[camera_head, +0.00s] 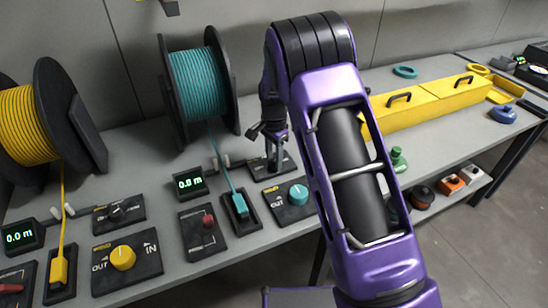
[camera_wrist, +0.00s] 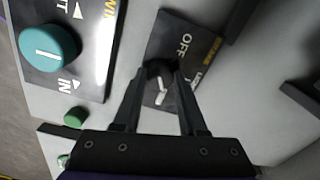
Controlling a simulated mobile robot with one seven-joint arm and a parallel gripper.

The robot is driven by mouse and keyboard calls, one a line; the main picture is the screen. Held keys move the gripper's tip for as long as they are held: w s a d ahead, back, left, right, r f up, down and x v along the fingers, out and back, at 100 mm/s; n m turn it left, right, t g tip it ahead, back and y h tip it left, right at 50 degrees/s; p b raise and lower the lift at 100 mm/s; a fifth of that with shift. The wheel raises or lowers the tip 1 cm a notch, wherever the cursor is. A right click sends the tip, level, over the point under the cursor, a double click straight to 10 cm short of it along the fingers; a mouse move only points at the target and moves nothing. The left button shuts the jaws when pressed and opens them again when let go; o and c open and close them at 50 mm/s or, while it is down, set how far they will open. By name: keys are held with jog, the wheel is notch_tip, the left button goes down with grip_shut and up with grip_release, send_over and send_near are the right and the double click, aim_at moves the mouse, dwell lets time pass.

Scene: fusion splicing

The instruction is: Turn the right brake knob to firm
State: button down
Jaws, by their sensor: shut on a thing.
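The right brake knob (camera_wrist: 160,67) is a small black round knob with a white pointer, on a dark plate (camera_wrist: 177,35) lettered OFF and a partly hidden second label. My gripper (camera_wrist: 161,77) is shut on this knob, one finger on each side, in the wrist view. The white pointer shows between the fingers and points toward the palm side of the picture. In the head view, my gripper (camera_head: 275,152) reaches down onto the plate (camera_head: 288,164) behind the teal knob; the brake knob itself is hidden there.
A teal knob (camera_head: 298,193) marked OUT sits close in front. A teal cable spool (camera_head: 199,84) and a display reading 0.0 m (camera_head: 190,183) stand to the left. A yellow spool (camera_head: 28,125) and yellow knob (camera_head: 123,257) are further left. A yellow case (camera_head: 425,103) lies right.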

aim_at(274, 161)
dwell(0.4)
jog(key=shift+c, duration=2.3)
grip_release()
notch_tip(274, 161, up, 18)
jog(key=p, duration=0.1)
jog(key=shift+f+p, duration=0.25)
jog(key=shift+p, duration=0.15)
